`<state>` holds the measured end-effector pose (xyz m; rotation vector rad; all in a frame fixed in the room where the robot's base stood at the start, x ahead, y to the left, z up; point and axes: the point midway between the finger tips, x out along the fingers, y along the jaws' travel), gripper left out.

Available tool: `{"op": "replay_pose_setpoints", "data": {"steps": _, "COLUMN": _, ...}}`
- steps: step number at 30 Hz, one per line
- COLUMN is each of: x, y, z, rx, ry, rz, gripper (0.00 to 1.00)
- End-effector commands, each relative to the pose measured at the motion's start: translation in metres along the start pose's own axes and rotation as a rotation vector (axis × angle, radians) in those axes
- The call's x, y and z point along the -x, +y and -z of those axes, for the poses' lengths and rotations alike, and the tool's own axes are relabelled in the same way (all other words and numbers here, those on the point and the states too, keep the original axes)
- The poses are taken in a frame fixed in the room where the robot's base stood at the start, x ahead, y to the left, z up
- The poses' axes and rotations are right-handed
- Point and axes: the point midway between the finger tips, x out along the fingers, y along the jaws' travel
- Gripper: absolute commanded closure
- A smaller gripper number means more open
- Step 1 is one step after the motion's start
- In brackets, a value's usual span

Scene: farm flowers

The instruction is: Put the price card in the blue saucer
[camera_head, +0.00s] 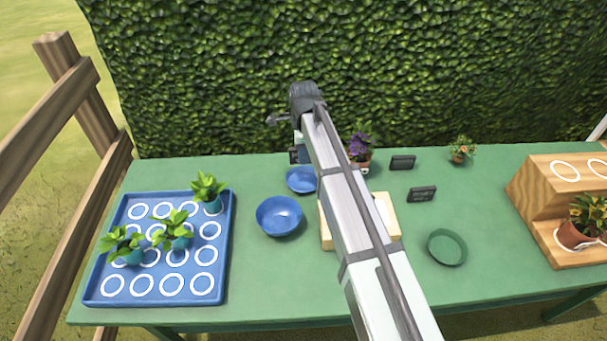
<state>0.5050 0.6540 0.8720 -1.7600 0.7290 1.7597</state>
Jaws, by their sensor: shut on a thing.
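My gripper (297,154) hangs at the back of the table, mostly hidden behind my arm. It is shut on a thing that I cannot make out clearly. The blue saucer (299,181) lies just below the gripper in the picture, its right edge covered by my arm. A larger, deeper blue bowl (279,216) stands in front of it. Two dark price cards stand right of my arm, one (402,162) farther back and one (422,195) nearer with pale writing.
A blue tray (227,252) with white rings and several potted plants is at left. A wooden board (326,237) lies partly under my arm's line. A green saucer (447,247), purple flower pot (361,155), small flower pot (460,152) and wooden step stand (532,193) are right.

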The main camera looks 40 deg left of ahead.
Motion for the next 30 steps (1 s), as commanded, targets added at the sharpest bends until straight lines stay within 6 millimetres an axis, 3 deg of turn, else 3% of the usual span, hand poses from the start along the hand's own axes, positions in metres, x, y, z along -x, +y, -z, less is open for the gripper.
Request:
{"op": "replay_pose_setpoints", "data": {"steps": 6, "x": -0.037, "y": 0.001, "z": 0.001, "rx": 0.000, "ry": 0.000, "rz": -0.002, "gripper": 1.00}}
{"op": "replay_pose_setpoints", "data": {"steps": 19, "x": -0.078, "y": 0.000, "z": 0.001, "rx": 0.000, "ry": 0.000, "rz": -0.001, "gripper": 1.00}}
{"op": "replay_pose_setpoints", "data": {"steps": 30, "x": -0.084, "y": 0.000, "z": 0.001, "rx": 0.000, "ry": 0.000, "rz": 0.000, "gripper": 1.00}}
